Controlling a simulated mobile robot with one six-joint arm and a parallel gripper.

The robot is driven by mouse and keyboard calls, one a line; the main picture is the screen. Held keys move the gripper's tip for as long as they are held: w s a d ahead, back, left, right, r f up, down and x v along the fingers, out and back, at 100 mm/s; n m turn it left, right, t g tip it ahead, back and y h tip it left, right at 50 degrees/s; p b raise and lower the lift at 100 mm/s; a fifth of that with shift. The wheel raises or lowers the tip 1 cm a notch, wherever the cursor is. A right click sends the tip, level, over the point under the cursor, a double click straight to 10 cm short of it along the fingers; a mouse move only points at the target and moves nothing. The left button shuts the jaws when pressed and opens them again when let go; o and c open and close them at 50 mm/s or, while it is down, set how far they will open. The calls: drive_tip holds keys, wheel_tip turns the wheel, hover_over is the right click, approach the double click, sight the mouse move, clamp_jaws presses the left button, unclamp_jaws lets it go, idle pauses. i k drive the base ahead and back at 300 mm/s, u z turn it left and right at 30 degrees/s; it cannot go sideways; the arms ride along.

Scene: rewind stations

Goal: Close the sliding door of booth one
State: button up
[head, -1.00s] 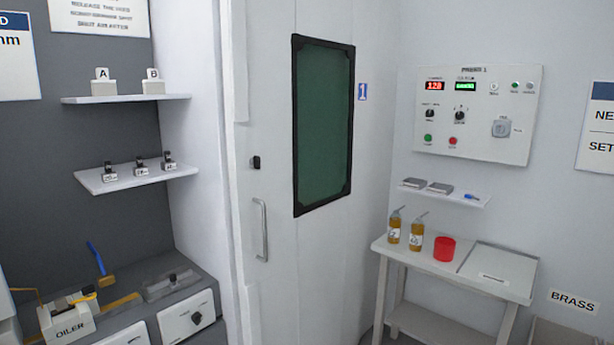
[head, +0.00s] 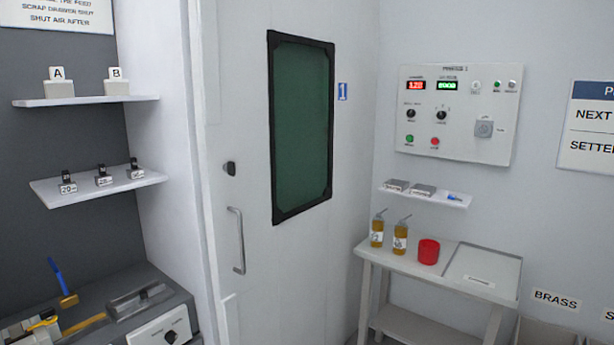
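The white sliding door (head: 295,270) of booth one stands in the middle of the head view. It has a dark green window (head: 302,128) in a black frame. A vertical grey bar handle (head: 238,241) is near its left edge, with a small black latch (head: 230,168) above it. A blue "1" sign (head: 342,92) is to the right of the window. The door's left edge is close to a white wall panel; I cannot tell whether a gap is there. My gripper is not in view.
A white side table (head: 440,262) with bottles and a red cup (head: 428,251) stands right of the door, under a control panel (head: 458,115). Left is a booth with shelves (head: 95,184) and a grey bench (head: 130,300). The floor before the door is out of view.

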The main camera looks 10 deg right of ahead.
sight(279, 278)
drive_tip(key=u, duration=0.1)
drive_tip(key=i, duration=0.75)
drive_tip(key=z, duration=0.5)
drive_tip(key=k, duration=0.1)
drive_tip(key=u, duration=2.65)
drive_tip(key=k, duration=0.5)
drive_tip(key=u, duration=0.1)
